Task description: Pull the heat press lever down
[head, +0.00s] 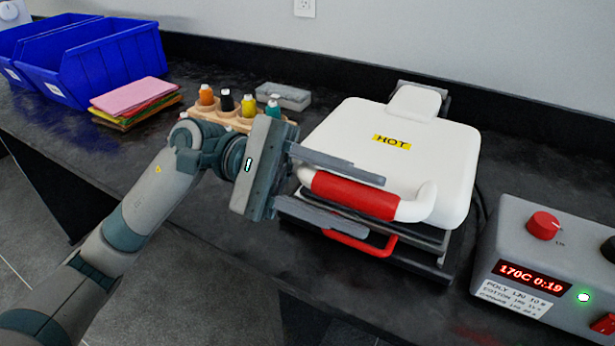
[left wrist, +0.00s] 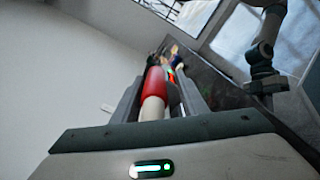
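The white heat press (head: 400,150) with its HOT label stands on the dark bench, its lid down over the base. Its lever has a red grip (head: 353,195) on a white bar at the front. My left gripper (head: 375,205) reaches in from the left, one finger above the grip and one below. In the left wrist view the red grip (left wrist: 155,82) lies between the two spread fingers, nearer the left one. I see no firm clamp on it.
A control box (head: 545,255) reading 170C 0:19 stands right of the press. A red lower handle (head: 365,244) sits below the lever grip. A wooden bottle rack (head: 225,118), colored sheets (head: 135,102) and blue bins (head: 95,60) stand at the left.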

